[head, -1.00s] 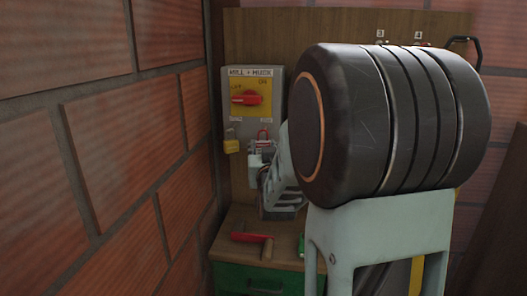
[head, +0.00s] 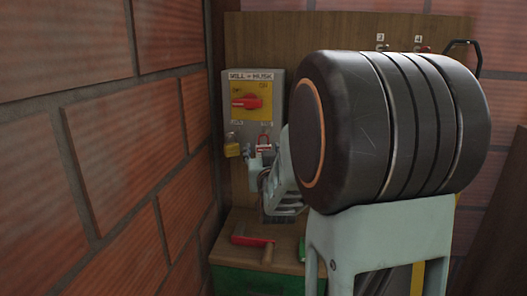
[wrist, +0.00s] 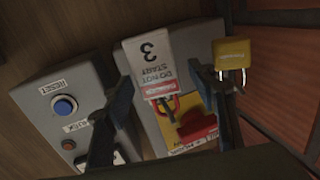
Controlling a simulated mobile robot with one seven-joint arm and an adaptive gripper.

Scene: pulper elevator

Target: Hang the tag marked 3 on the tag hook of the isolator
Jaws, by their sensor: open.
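The grey isolator (head: 256,120) with a yellow plate and red handle (head: 247,103) is on the wooden board. In the wrist view the isolator (wrist: 146,118) shows inverted. The white tag marked 3 (wrist: 154,52), reading DO NOT START, hangs over the isolator's lower edge, with a red loop (wrist: 176,105) at its red-banded end. A grey hook-like part shows by the loop, but I cannot tell if the loop is around it. My gripper (wrist: 165,100) is open, its dark fingers on either side of the tag, with gaps visible. In the head view my arm partly hides the gripper.
A yellow padlock (wrist: 233,55) hangs beside the tag, close to one finger. A grey box with a blue RESET button (wrist: 65,106) is on the other side. The brick wall (head: 110,130) is close at left.

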